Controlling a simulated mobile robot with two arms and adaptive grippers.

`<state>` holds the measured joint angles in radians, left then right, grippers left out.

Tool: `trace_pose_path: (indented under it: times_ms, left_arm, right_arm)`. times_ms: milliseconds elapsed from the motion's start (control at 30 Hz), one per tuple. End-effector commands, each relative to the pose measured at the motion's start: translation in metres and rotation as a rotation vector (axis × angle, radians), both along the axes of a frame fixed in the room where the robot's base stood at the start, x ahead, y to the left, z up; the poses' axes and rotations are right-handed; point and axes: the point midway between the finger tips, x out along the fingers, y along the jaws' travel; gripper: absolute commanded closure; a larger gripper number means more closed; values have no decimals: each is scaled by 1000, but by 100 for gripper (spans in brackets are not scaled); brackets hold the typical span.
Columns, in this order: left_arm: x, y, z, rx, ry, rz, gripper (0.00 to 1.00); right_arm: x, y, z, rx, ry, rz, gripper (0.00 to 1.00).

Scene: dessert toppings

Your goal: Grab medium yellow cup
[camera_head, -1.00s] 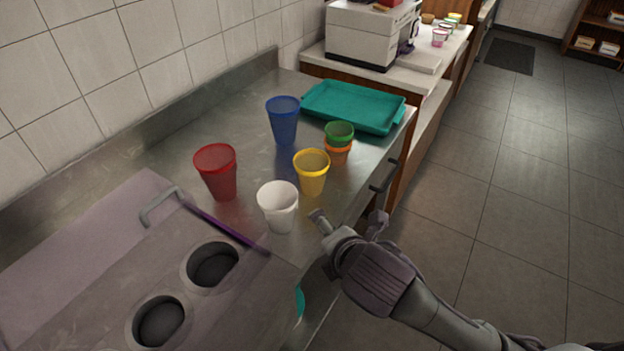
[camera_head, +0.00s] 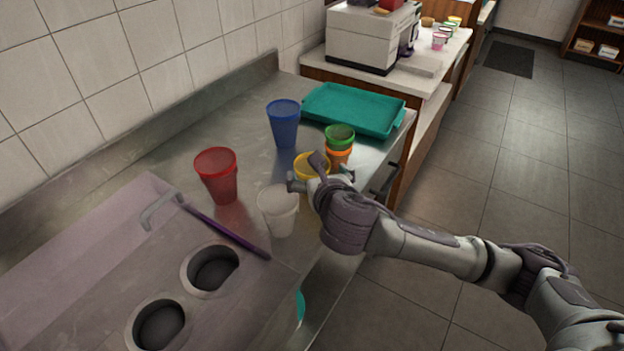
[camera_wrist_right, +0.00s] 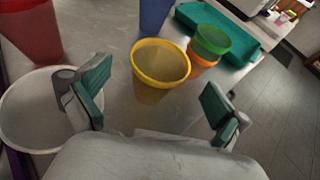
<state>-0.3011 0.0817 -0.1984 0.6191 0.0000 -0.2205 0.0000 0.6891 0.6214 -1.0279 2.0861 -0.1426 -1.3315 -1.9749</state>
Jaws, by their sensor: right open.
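The yellow cup (camera_head: 309,163) stands upright on the steel counter, partly hidden by my right gripper in the head view. In the right wrist view the yellow cup (camera_wrist_right: 160,62) sits ahead of and between the open fingers, with a gap to each. My right gripper (camera_head: 318,180) is open and empty; its teal finger pads show in the right wrist view (camera_wrist_right: 155,98). Its left finger overlaps the rim of the white cup (camera_wrist_right: 35,112) in that view; I cannot tell if they touch. My left gripper is out of view.
The white cup (camera_head: 278,212) stands close on the left. The green cup (camera_head: 340,134) and orange cup (camera_head: 338,157) are stacked just behind. A red cup (camera_head: 218,177), a blue cup (camera_head: 284,125) and a teal tray (camera_head: 352,109) stand around. The counter's edge is at the right.

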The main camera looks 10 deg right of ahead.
Motion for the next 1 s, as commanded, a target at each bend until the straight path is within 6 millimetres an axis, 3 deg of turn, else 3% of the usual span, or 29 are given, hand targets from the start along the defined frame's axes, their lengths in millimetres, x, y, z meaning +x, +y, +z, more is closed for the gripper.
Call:
trace_pose_path:
  times_ms: [233,500,833,1000]
  left_arm:
    - [1,-2,2,-3,-1,-1,60]
    - [1,-3,6,-3,-2,-2,60]
    - [2,-3,6,-4,-3,-2,60]
    - [2,-3,6,-4,-3,-2,60]
  right_arm:
    - [18,-1,-7,1,0,-2,0]
    - [51,-2,-23,1,0,-2,0]
    - [58,-2,-27,2,0,0,0]
    - [57,-2,-27,2,0,0,28]
